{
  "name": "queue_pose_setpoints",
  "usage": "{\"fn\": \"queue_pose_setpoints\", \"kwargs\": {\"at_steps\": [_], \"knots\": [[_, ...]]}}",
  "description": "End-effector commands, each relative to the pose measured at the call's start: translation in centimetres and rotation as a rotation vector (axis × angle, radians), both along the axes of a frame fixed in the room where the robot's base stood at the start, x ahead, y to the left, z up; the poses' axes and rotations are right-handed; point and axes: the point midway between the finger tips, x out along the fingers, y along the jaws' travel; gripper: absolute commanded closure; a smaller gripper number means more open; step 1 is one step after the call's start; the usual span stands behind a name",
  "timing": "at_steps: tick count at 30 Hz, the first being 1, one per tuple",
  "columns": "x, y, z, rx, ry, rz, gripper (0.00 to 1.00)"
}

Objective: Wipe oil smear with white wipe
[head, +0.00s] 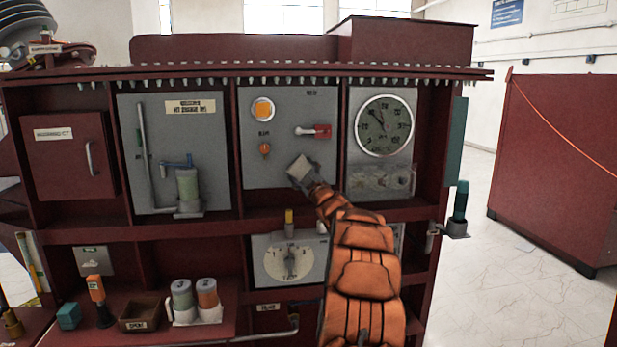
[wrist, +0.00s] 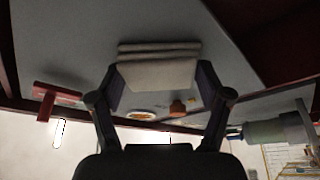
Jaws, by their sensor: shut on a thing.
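My gripper (head: 309,184) is in front of the grey middle panel (head: 270,180), at its lower right part. It is shut on the white wipe (head: 300,167), a folded pale pad. In the wrist view the wipe (wrist: 158,68) sits between the two dark fingers of my gripper (wrist: 160,84), with its folded layers at the far end. The wipe is close to the panel face; I cannot tell whether it touches. I cannot make out the oil smear in either view; the wipe and my arm hide part of the panel.
The panel carries an orange lamp (head: 263,109), an orange knob (head: 264,149) and a red-handled lever (head: 318,131). A round gauge (head: 384,126) is to the right. Below are a dial plate (head: 289,262) and a shelf with two canisters (head: 182,300) and an open box (head: 139,316).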

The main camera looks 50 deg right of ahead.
Motion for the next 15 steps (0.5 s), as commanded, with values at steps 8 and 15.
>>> {"fn": "queue_pose_setpoints", "kwargs": {"at_steps": [8,15], "knots": [[0.8,0.8,-0.2,0.0,-0.001,-0.001,0.61],[2.0,2.2,-0.2,0.0,0.001,-0.001,0.61]]}}
